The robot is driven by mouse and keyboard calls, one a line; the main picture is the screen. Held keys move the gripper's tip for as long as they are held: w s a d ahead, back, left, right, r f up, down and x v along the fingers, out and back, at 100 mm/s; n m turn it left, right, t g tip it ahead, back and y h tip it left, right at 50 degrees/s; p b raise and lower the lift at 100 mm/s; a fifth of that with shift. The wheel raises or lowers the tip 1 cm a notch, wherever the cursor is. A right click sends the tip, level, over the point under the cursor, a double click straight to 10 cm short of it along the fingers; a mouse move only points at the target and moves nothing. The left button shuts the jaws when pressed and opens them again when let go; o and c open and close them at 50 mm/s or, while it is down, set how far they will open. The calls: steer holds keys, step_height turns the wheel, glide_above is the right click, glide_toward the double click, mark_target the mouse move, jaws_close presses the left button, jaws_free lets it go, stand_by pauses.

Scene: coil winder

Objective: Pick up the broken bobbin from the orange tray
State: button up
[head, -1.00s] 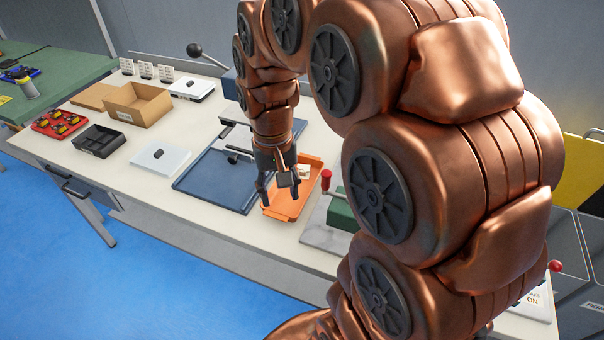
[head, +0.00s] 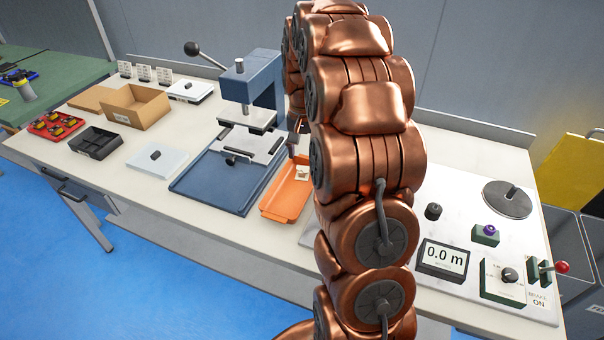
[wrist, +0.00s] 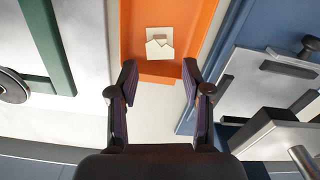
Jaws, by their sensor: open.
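The orange tray (head: 283,199) lies on the bench, partly hidden by my arm in the head view. It also shows at the top of the wrist view (wrist: 159,70), cut off by the frame edge. A small cream square piece with a jagged notch (wrist: 159,44) lies in it; I cannot tell whether it is a label or the broken bobbin. It shows as a pale spot in the head view (head: 302,173). My gripper (wrist: 160,76) is open and empty, its fingertips just short of the cream piece in the wrist view. In the head view my arm mostly hides it.
A blue press (head: 252,82) stands behind a blue tray (head: 213,183), left of the orange tray. A white lidded box (head: 157,160), a black compartment tray (head: 96,142) and a cardboard box (head: 136,106) stand farther left. A control panel with a display (head: 443,257) lies right of my arm.

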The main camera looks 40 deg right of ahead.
mark_target(303, 169)
steer(key=shift+w+d+f+p, duration=0.1)
steer(key=shift+f+p, duration=0.35)
steer(key=shift+f, duration=1.2)
steer(key=shift+d+f+p, duration=0.1)
steer(key=shift+f+p, duration=0.35)
steer(key=shift+f, duration=1.2)
steer(key=shift+c, duration=0.2)
steer(key=c, duration=0.4)
